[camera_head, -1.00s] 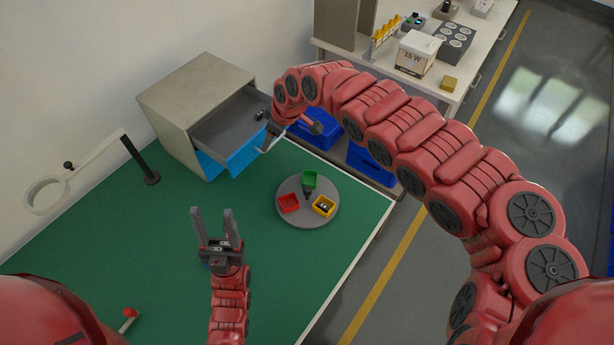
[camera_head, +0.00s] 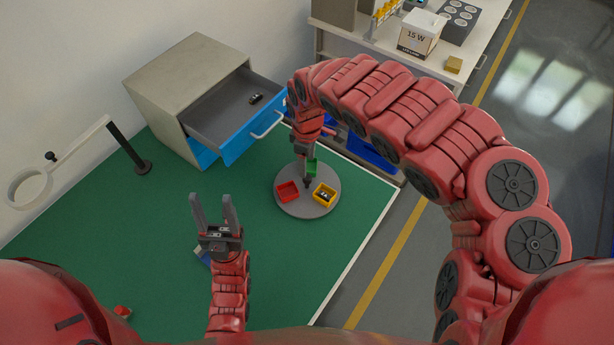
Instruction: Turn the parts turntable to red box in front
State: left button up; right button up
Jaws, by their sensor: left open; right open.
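The parts turntable (camera_head: 307,208) is a round grey disc on the green table. On it, the red box (camera_head: 288,191) is on the left, the yellow box (camera_head: 324,194) with small dark parts is on the right, and the green box (camera_head: 311,168) is at the back. My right gripper (camera_head: 302,157) is open and points down at the back of the turntable, close to the green box. It partly hides that box, and I cannot tell whether they touch. My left gripper (camera_head: 213,208) is open and empty over the table, left of and in front of the turntable.
A grey cabinet (camera_head: 180,75) stands at the back left with its blue-fronted drawer (camera_head: 252,137) open and a small dark item inside. A ring on a black stand (camera_head: 127,145) is at the left. A blue item (camera_head: 202,256) lies partly under my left gripper. The table's front middle is clear.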

aim_at(307, 177)
notch_tip(307, 177, down, 7)
jog(key=shift+r+p, duration=0.2)
jog(key=shift+p, duration=0.15)
jog(key=shift+c, duration=0.3)
grip_shut()
dwell(1.1)
